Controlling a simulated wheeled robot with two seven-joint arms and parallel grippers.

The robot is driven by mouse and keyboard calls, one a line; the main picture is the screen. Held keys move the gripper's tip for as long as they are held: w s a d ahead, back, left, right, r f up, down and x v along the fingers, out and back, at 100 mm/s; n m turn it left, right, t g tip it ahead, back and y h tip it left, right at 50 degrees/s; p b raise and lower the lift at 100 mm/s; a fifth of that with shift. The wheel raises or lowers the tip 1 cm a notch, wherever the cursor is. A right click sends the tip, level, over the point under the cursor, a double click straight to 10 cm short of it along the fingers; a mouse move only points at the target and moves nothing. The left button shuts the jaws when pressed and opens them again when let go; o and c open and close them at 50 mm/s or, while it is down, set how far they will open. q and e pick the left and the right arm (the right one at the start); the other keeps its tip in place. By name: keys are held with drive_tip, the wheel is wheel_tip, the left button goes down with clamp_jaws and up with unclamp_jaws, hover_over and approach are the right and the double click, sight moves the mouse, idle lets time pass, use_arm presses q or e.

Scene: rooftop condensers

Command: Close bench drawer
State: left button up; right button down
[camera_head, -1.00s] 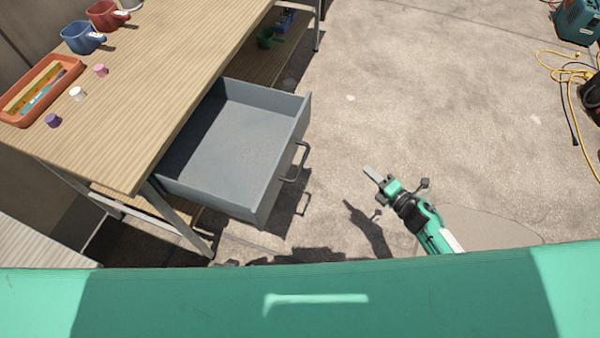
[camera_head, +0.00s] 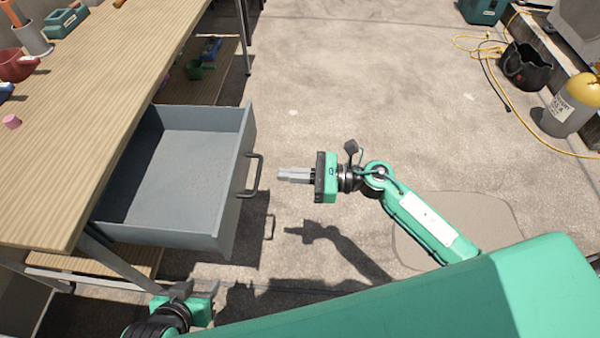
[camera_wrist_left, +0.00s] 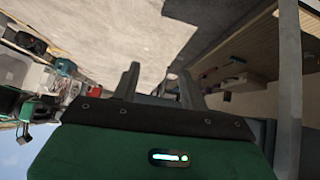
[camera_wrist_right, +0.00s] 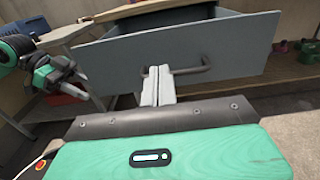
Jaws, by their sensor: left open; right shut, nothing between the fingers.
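The grey bench drawer (camera_head: 180,180) is pulled out from under the wooden bench top and looks empty. Its front, with a dark bar handle (camera_head: 252,176), faces right. My right gripper (camera_head: 280,175) is shut and empty, its fingers pointing left at the handle with a small gap in the head view. In the right wrist view its fingers (camera_wrist_right: 158,70) overlap the drawer front (camera_wrist_right: 180,52) beside the handle (camera_wrist_right: 193,70); contact cannot be told. My left gripper (camera_head: 185,288) is low, near the drawer's near corner. Its open fingers (camera_wrist_left: 158,78) show in the left wrist view.
The bench top (camera_head: 80,130) carries a pink piece (camera_head: 12,121), a red cup (camera_head: 17,65) and a grey cup (camera_head: 34,40). A lower shelf (camera_head: 190,85) holds small items. Bare concrete (camera_head: 350,80) lies right of the drawer; a gas cylinder (camera_head: 570,103) and yellow hose stand farther right.

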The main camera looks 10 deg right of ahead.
sight(237, 171)
use_arm(q)
drive_tip(key=shift+s+a+r+g+y+p, duration=0.15)
drive_tip(key=shift+s+a+g, duration=0.1)
drive_tip(key=shift+a, duration=0.15)
drive_tip(key=shift+s+a+g+y+p, duration=0.15)
drive_tip(key=shift+s+a+g, duration=0.1)
drive_tip(key=shift+a, duration=0.15)
use_arm(e)
drive_tip(key=x, duration=0.9)
drive_tip(key=shift+d, duration=0.1)
